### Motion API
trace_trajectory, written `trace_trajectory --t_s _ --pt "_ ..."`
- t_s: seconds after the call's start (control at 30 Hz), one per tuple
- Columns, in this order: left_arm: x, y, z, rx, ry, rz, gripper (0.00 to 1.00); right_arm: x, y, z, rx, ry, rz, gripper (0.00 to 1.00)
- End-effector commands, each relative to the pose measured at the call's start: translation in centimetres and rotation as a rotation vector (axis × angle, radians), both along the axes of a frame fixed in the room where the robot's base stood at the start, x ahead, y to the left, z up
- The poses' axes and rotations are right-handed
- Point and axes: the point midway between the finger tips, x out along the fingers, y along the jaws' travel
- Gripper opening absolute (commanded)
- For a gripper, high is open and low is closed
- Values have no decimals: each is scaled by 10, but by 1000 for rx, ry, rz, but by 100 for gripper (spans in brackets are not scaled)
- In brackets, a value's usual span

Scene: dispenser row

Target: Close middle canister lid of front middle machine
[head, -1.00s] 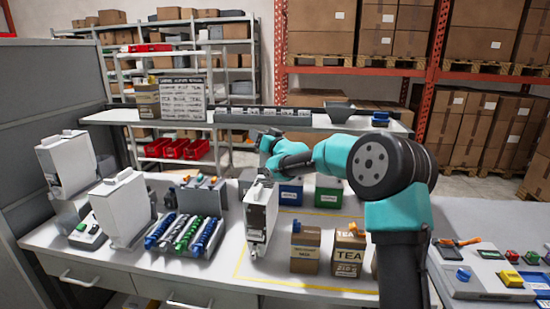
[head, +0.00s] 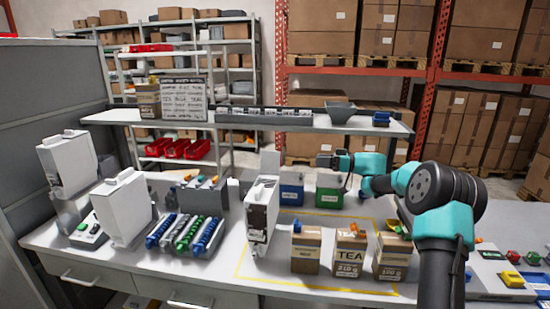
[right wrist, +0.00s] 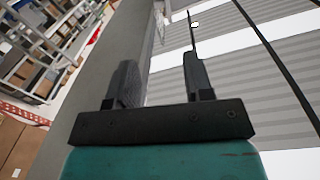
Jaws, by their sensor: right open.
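A white canister machine (head: 262,200) with a dark front face stands near the middle of the table in the head view. A pale upright panel (head: 270,164) rises behind its top; I cannot tell for sure whether it is a raised lid. Two more white machines stand to the left, one in front (head: 125,208) and one behind (head: 68,163). My right gripper (head: 322,161) is to the right of the middle machine and above table height, apart from it. In the right wrist view its two fingers (right wrist: 160,78) are spread with nothing between them. My left gripper is not in view.
Blue (head: 291,190) and green (head: 329,194) boxes sit behind the middle machine. Cardboard packs, including a tea box (head: 350,252), stand to its right inside a yellow outline. Several coloured tubes (head: 185,233) lie to its left. A raised shelf (head: 240,121) runs along the back.

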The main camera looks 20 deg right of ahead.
Motion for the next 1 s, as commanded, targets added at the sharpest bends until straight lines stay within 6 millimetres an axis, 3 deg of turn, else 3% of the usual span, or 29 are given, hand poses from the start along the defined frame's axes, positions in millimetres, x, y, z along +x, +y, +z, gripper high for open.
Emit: trace_trajectory --t_s 0.47,1.0 --pt "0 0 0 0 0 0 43 6 8 0 0 -2 2 47" --pt "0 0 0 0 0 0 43 55 75 1 0 -2 2 47"
